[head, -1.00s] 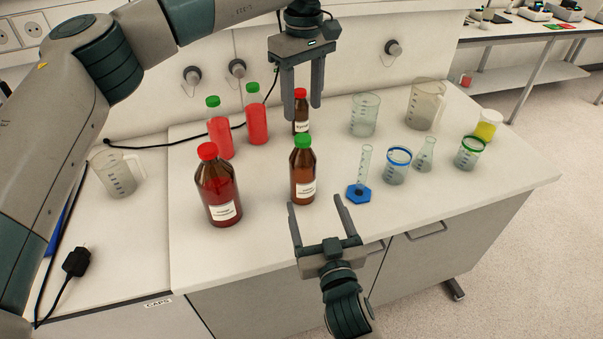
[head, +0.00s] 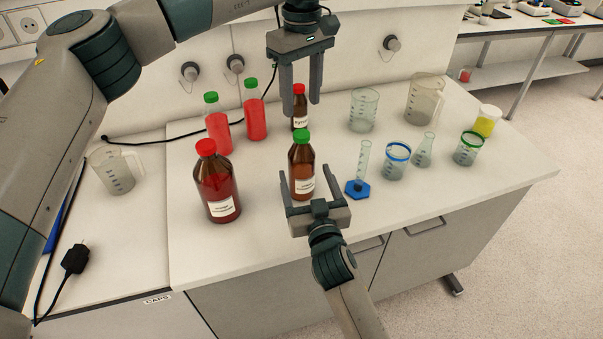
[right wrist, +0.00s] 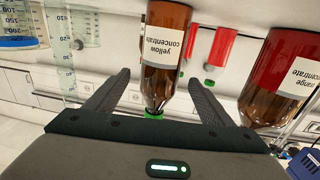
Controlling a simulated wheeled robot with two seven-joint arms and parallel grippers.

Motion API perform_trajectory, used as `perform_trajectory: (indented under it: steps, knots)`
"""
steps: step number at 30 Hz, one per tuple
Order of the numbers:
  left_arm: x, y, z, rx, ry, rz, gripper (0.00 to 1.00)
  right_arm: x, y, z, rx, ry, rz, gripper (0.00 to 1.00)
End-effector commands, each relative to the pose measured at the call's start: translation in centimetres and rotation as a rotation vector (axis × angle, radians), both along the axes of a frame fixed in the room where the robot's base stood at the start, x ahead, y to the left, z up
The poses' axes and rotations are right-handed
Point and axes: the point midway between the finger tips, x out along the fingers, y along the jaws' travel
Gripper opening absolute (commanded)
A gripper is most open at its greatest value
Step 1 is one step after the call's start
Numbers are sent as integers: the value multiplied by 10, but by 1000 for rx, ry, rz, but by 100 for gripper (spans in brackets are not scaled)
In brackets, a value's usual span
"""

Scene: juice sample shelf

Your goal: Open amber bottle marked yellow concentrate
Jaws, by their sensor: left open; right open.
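The amber bottle marked yellow concentrate (head: 302,166) stands upright on the bench with its green cap (head: 302,137) on. In the right wrist view the bottle (right wrist: 165,48) appears upside down, its label readable, with the green cap (right wrist: 153,114) low between the fingers. My right gripper (head: 309,172) is open, its fingers reaching to either side of the bottle at its near side; I cannot tell whether they touch it. My left gripper (head: 301,106) is open and empty, above and behind the green cap, near a smaller red-capped amber bottle (head: 299,118).
A large red-capped bottle marked orange concentrate (head: 217,185) stands to the left. Two red bottles with green caps (head: 218,133) stand behind it. A cylinder with blue base (head: 358,188), beakers (head: 396,163) and a flask (head: 423,151) stand to the right.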

Motion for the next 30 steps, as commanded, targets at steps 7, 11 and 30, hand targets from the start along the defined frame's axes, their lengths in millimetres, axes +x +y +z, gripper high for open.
perform_trajectory:
  steps: [7, 11, 30]
  knots:
    - [0, 0, 0, 0, 0, 0, 48, 42, 9, 1, -3, -3, 0, 75]
    - [0, 0, 0, 0, 0, 0, 48, 60, 13, 0, -2, 0, 0, 75]
    - [0, 0, 0, 0, 0, 0, 48, 86, 19, 0, 0, 0, 0, 75]
